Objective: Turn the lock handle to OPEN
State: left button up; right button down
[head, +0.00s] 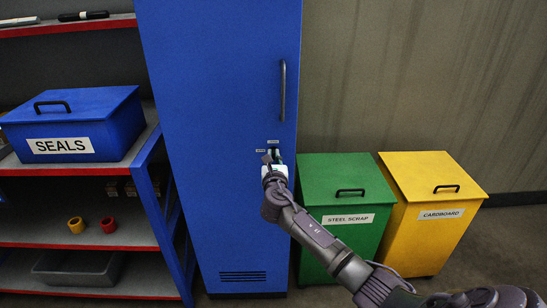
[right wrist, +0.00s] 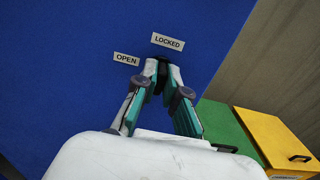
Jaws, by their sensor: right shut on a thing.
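The tall blue cabinet (head: 215,110) stands in the middle of the head view. Its LOCKED label (right wrist: 168,42) and OPEN label (right wrist: 126,59) are on the door. The small dark lock handle (right wrist: 161,77) is just below the labels, between my right fingertips (right wrist: 162,76). My right gripper (head: 273,158) is shut on this handle, at the right part of the door. The fingers hide much of the handle, so I cannot tell exactly which label it points to. My left gripper is not in view.
A long vertical door pull (head: 283,90) is above the lock. A green STEEL SCRAP bin (head: 335,180) and a yellow CARDBOARD bin (head: 425,170) stand right of the cabinet. On the left, a shelf (head: 85,235) holds a blue SEALS box (head: 75,118).

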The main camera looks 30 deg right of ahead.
jog(key=shift+m, duration=0.3)
jog(key=m+b, duration=0.1)
jog(key=m, duration=0.2)
jog(key=m+b, duration=0.1)
jog(key=m, duration=0.4)
jog(key=shift+f+b, duration=0.1)
jog(key=shift+b, duration=0.2)
jog(key=m+b, duration=0.1)
jog(key=m, duration=0.3)
jog(key=shift+f+m+b, duration=0.1)
jog(key=shift+m+b, duration=0.2)
jog(key=shift+b, duration=0.1)
jog(key=m+b, duration=0.1)
jog(key=m, duration=0.3)
jog(key=shift+d+m+b, duration=0.1)
jog(key=shift+m+b, duration=0.2)
jog(key=shift+b, duration=0.05)
